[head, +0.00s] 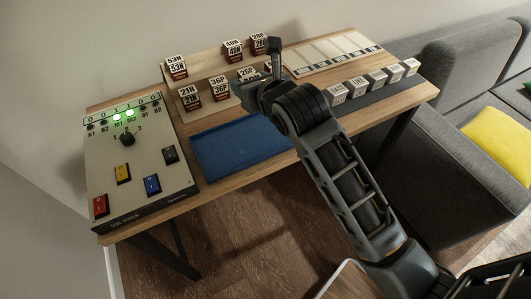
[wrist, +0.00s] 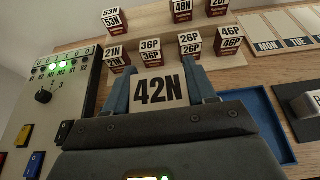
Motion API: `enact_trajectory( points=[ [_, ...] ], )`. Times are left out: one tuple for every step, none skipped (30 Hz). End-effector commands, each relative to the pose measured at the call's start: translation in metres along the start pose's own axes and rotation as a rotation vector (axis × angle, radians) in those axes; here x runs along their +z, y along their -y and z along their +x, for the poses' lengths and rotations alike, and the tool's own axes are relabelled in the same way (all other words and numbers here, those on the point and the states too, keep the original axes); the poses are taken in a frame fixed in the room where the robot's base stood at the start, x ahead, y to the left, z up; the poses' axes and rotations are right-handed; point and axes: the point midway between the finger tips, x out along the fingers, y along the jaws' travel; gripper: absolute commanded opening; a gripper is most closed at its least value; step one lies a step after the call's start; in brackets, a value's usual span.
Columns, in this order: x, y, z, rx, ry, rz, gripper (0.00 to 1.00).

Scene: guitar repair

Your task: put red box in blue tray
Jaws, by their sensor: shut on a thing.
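My gripper (wrist: 158,80) is shut on a box labelled 42N (wrist: 158,93), holding it between two blue-grey fingers. Only its white labelled face shows clearly; its other sides are hidden, so I cannot tell their colour. In the head view my gripper (head: 262,94) is over the back middle of the table, and the held box cannot be made out. The empty blue tray (head: 240,148) lies flat on the table, nearer the front than my gripper. Part of the tray (wrist: 272,128) shows right of my gripper in the wrist view.
Several dark red boxes with white labels, such as 36P (head: 219,88) and 53N (head: 176,68), stand on a stepped wooden rack. A tester panel (head: 140,165) with switches is at left. A day-marked board (head: 330,52) and several pale blocks (head: 377,79) are at right.

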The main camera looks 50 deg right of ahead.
Motion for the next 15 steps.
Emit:
enact_trajectory(
  points=[
    [-0.001, -0.001, 0.001, 0.001, 0.001, 0.000, 0.20],
    [-0.002, -0.003, 0.002, 0.001, 0.000, 0.000, 0.20],
    [-0.004, -0.006, 0.003, 0.003, -0.001, 0.000, 0.20],
    [-0.007, -0.010, 0.004, 0.003, -0.002, 0.000, 0.20],
    [-0.010, -0.015, 0.005, 0.003, -0.002, -0.002, 0.20],
    [-0.014, -0.022, 0.006, 0.005, -0.002, -0.002, 0.20],
    [-0.018, -0.029, 0.007, 0.005, -0.002, -0.002, 0.20],
    [-0.022, -0.035, 0.008, 0.005, -0.003, -0.003, 0.20],
    [-0.026, -0.043, 0.010, 0.005, -0.003, -0.003, 0.20],
    [-0.030, -0.050, 0.011, 0.005, -0.002, -0.003, 0.20],
    [-0.034, -0.056, 0.012, 0.004, -0.002, -0.003, 0.20],
    [-0.038, -0.064, 0.014, 0.004, -0.001, -0.002, 0.20],
    [-0.042, -0.070, 0.015, 0.004, -0.001, -0.003, 0.20],
    [-0.045, -0.077, 0.016, 0.005, -0.001, -0.003, 0.20],
    [-0.049, -0.084, 0.018, 0.004, -0.001, -0.002, 0.20]
  ],
)
